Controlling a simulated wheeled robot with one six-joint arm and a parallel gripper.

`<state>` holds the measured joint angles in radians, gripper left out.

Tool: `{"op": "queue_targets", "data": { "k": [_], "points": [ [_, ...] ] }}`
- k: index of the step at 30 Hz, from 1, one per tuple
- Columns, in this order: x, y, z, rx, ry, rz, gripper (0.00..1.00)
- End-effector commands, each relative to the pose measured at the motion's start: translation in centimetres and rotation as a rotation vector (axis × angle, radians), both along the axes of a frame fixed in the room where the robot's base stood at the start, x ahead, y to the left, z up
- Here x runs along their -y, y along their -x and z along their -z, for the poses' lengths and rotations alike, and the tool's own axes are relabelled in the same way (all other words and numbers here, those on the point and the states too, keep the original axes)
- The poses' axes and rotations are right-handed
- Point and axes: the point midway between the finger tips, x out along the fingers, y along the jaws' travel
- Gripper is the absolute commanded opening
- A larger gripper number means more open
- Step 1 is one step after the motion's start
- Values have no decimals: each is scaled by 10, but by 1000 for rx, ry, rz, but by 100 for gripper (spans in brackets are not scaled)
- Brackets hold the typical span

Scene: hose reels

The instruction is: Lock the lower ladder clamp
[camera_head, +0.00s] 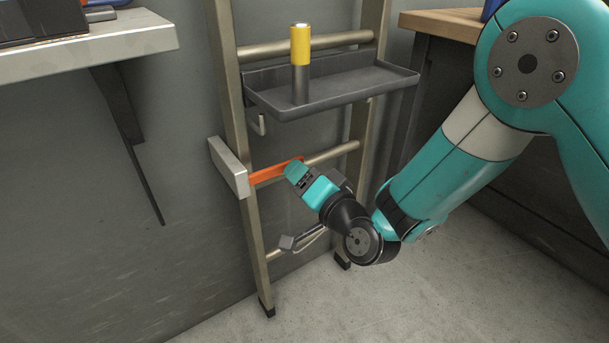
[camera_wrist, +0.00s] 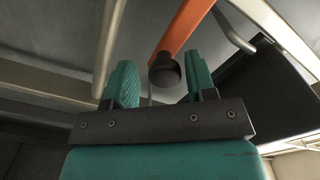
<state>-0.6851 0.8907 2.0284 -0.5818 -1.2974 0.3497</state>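The lower ladder clamp is a pale grey block (camera_head: 229,167) on the left rail of the ladder (camera_head: 233,105). Its orange lever (camera_head: 270,173) points right, roughly along a rung, and its far end is partly hidden by my gripper (camera_head: 297,172). In the wrist view the orange lever (camera_wrist: 186,24) comes down from the top and ends in a black knob (camera_wrist: 165,70). My gripper's teal fingers (camera_wrist: 163,85) are apart, one on each side of the knob, with visible gaps. The knob is not gripped.
A dark tray (camera_head: 335,95) hangs on the ladder above the clamp, holding a yellow-and-grey cylinder (camera_head: 300,62). A hook (camera_head: 258,125) hangs under its left end. A shelf (camera_head: 85,50) is at upper left, a wooden-topped bench (camera_head: 440,24) at right. Floor on the right is clear.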

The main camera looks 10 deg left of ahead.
Motion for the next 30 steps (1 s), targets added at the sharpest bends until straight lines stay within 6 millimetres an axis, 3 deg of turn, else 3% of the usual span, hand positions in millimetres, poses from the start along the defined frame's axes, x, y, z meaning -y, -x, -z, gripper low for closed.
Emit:
{"op": "queue_targets", "data": {
  "k": [14,30],
  "points": [
    [3,3,1,7,-4,0,59],
    [57,51,5,8,-5,0,59]
  ]
}}
